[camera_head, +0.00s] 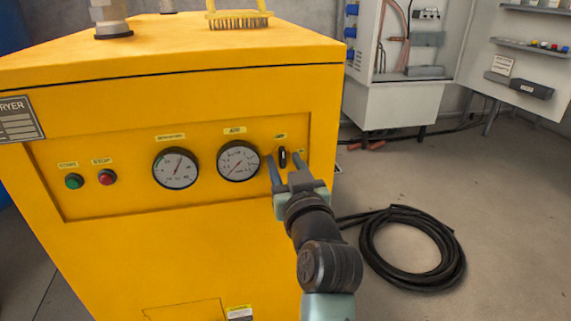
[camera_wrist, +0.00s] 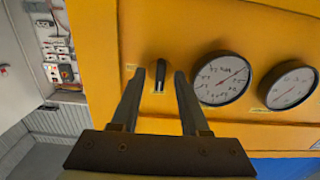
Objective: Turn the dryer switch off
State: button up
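The dryer (camera_head: 200,250) is a yellow cabinet with a recessed front panel. Its switch (camera_head: 283,158) is a small black rotary knob at the panel's right end, right of the two gauges. In the wrist view the switch (camera_wrist: 160,75) shows between my fingertips, with a pale mark on its lower end. My gripper (camera_head: 283,160) is open, one finger on each side of the knob. In the wrist view my gripper (camera_wrist: 161,72) shows a gap between each finger and the knob. Whether the fingertips reach the knob in depth is hard to tell.
Two round gauges (camera_head: 176,168) (camera_head: 238,161) sit left of the switch. A green button (camera_head: 74,181) and a red button (camera_head: 107,177) are at the panel's left. A black coiled hose (camera_head: 412,249) lies on the floor at right. A brush (camera_head: 238,18) lies on top.

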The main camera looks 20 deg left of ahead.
jog(key=shift+s, duration=0.1)
jog(key=p+v, duration=0.1)
jog(key=v, duration=1.2)
jog(key=shift+p, duration=0.4)
jog(key=s+d+r+m+t+h, duration=0.2)
jog(key=d+r+t+h, duration=0.15)
jog(key=r, duration=0.85)
jog(key=s+d+r+m+t+h, duration=0.15)
jog(key=d+r+t, duration=0.3)
jog(key=r, duration=0.85)
jog(key=s+d+r+m+t+h, duration=0.3)
jog(key=s+r+m+t+h, duration=0.15)
jog(key=s+r, duration=0.35)
notch_tip(320, 180, up, 36)
jog(key=w+n+p, duration=0.1)
jog(key=p, duration=3.5)
jog(key=shift+w+r, duration=0.2)
jog(key=shift+w, duration=0.1)
jog(key=shift+o, duration=0.2)
jog(key=shift+d+h, duration=0.15)
jog(key=shift+h, duration=0.1)
